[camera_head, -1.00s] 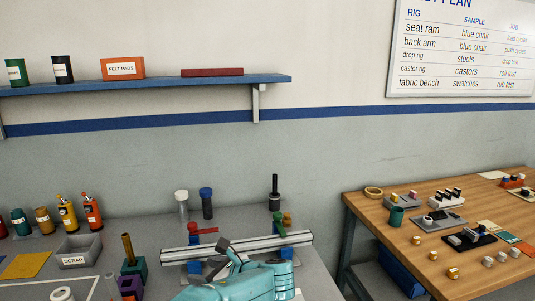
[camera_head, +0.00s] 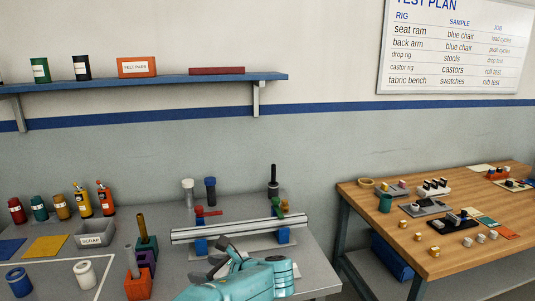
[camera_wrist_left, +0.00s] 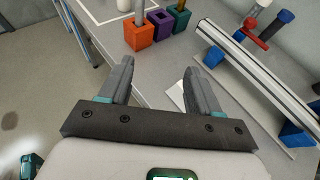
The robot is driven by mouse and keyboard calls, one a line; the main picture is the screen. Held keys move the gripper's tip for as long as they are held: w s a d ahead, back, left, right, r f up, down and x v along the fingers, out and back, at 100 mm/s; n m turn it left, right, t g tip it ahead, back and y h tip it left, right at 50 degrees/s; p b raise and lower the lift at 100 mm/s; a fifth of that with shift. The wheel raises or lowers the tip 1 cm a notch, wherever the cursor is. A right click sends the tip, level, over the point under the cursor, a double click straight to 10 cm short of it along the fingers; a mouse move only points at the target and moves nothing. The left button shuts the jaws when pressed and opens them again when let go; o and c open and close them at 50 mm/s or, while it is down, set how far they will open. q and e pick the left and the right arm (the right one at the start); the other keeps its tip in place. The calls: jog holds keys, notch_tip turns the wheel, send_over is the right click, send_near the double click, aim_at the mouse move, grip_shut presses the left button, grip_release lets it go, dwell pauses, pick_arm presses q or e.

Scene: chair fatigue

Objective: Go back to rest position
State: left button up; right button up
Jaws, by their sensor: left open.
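My left gripper (camera_head: 222,262) is in the lower middle of the head view, in front of the silver rail on the grey bench. In the left wrist view its two dark fingers (camera_wrist_left: 157,85) are spread apart with nothing between them. The bench top and floor show beyond the fingers. My right gripper is in neither view.
The silver rail (camera_head: 240,229) rests on blue supports close behind the gripper. Orange (camera_head: 138,285), purple (camera_head: 148,263) and green (camera_head: 147,243) blocks stand left of it. A scrap tray (camera_head: 96,235) is further left. A wooden table (camera_head: 450,250) with small parts stands right.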

pick_arm(q)
jog(key=s+d+f+n+g+h, duration=0.1)
jog(key=s+f+n+g+h, duration=0.2)
jog(key=s+f, duration=0.7)
jog(key=s+f+n+g+h, duration=0.2)
jog(key=s+f+g+h, duration=0.3)
jog(key=f, duration=1.1)
jog(key=s+f+n+h, duration=0.3)
jog(key=s+n, duration=0.7)
jog(key=s+d+f+n+t+h, duration=0.1)
jog(key=s+f+n+h, duration=0.3)
jog(key=s+n, duration=0.6)
jog(key=shift+d+f+n+h, duration=0.25)
jog(key=shift+d+n+h, duration=0.05)
jog(key=shift+n, duration=0.4)
